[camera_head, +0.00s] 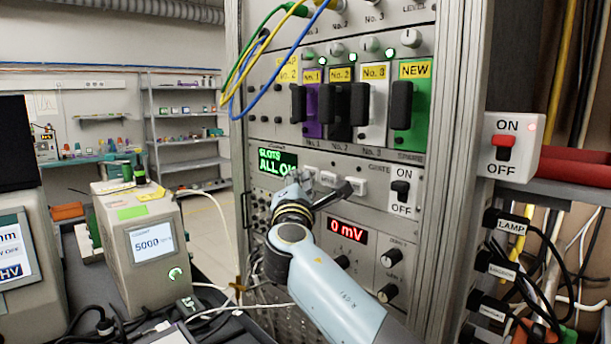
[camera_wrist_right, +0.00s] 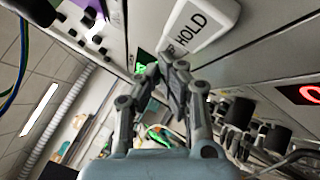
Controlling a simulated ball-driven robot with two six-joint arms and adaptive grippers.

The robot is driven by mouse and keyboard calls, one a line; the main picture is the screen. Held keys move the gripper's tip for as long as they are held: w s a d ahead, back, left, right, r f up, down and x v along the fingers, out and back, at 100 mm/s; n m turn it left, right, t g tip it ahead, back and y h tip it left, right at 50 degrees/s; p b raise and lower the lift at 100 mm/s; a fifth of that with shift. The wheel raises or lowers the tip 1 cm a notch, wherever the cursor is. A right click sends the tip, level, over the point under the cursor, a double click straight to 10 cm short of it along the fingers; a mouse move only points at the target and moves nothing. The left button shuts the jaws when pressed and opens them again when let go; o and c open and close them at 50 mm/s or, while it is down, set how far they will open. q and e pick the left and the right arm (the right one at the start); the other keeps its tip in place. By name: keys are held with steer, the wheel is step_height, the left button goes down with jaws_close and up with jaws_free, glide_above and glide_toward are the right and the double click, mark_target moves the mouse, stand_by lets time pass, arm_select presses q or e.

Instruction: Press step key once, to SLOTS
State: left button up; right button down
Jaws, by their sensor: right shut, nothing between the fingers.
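The crate module's green display (camera_head: 277,163) reads SLOTS on its upper line, with ALL and a partly hidden word below. Small white keys (camera_head: 328,178) sit in a row to its right. My right gripper (camera_head: 303,184) is shut and empty, its tips at the left end of this row, partly covering it. In the wrist view my right gripper (camera_wrist_right: 168,68) has its tips close to the panel, beside a large white key marked HOLD (camera_wrist_right: 203,22). The step key's label is not readable; the fingertips hide that spot, and contact cannot be told. My left gripper is not in view.
An ON/OFF switch (camera_head: 401,190) is right of the keys. A red 0 mV readout (camera_head: 347,232) is below. Black-handled modules (camera_head: 360,104) fill the slots above, and yellow, green and blue cables (camera_head: 240,75) hang at upper left. A counter box (camera_head: 143,245) stands left.

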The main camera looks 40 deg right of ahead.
steer(key=shift+a, duration=0.1)
steer(key=shift+s+a+b, duration=0.15)
steer(key=shift+a+b, duration=0.2)
steer(key=shift+a, duration=0.85)
steer(key=shift+s+a+b, duration=0.2)
steer(key=shift+a+b, duration=0.7)
steer(key=shift+a, duration=1.6)
